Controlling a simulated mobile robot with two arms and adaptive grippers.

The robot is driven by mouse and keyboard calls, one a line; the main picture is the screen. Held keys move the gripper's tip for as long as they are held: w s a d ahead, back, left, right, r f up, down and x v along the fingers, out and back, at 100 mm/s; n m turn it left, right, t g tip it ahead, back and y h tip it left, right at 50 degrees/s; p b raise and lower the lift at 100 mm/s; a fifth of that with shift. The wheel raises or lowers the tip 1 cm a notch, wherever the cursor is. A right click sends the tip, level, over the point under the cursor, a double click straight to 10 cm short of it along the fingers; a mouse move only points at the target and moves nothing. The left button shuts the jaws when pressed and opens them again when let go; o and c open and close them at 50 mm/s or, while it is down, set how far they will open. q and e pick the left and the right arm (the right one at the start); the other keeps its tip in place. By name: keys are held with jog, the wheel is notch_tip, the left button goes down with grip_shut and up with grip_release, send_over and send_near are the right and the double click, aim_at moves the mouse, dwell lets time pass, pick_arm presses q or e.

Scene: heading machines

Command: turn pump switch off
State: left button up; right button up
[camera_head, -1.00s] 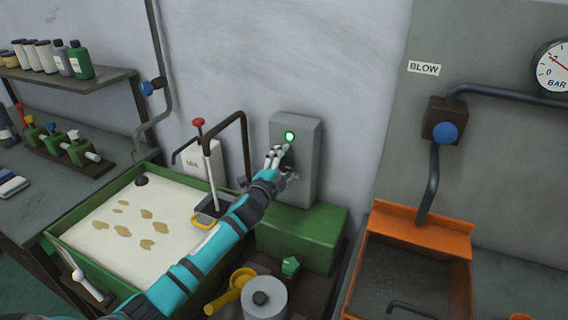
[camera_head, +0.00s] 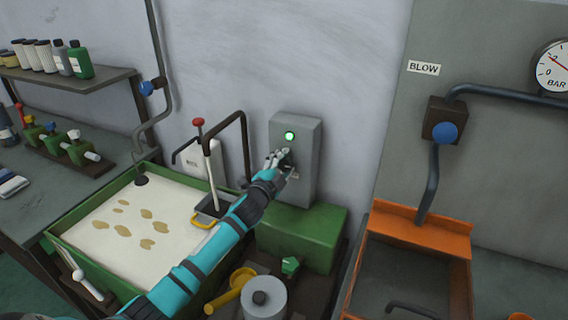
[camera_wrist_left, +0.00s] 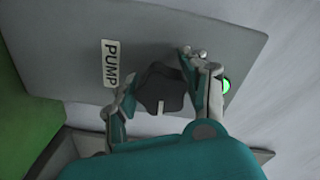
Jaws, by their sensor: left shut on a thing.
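The pump switch box (camera_head: 308,150) is a grey box on the wall, with a lit green lamp (camera_head: 290,136) near its top. In the left wrist view the box face (camera_wrist_left: 190,30) carries a PUMP label (camera_wrist_left: 110,63) and a black rotary knob (camera_wrist_left: 160,88) with a pale pointer mark. My left gripper (camera_head: 281,158) is at the box front below the lamp, its fingers on both sides of the knob and shut on it. In the head view the gripper hides most of the knob. The lamp also glows green in the left wrist view (camera_wrist_left: 226,86). My right gripper is not in view.
A green-rimmed basin (camera_head: 62,240) of pale liquid is at the left, with a red-topped lever (camera_head: 199,123) behind it. A green block (camera_head: 300,236) sits under the box. An orange-framed tank (camera_head: 420,232) is at the right.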

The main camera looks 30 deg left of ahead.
pick_arm(q)
jog(key=n, duration=0.4)
jog(key=shift+d+f+p, duration=0.1)
jog(key=shift+f+p, duration=0.05)
jog(key=shift+p, duration=0.2)
jog(key=n+p, duration=0.1)
jog(key=n, duration=0.3)
jog(key=shift+n, duration=0.4)
jog(key=n+p, duration=0.1)
jog(key=n, duration=0.3)
jog(key=shift+d, duration=0.15)
jog(key=shift+f+n, duration=0.1)
jog(key=shift+n, duration=1.7)
jog(key=shift+d, duration=0.1)
jog(key=o, duration=1.2)
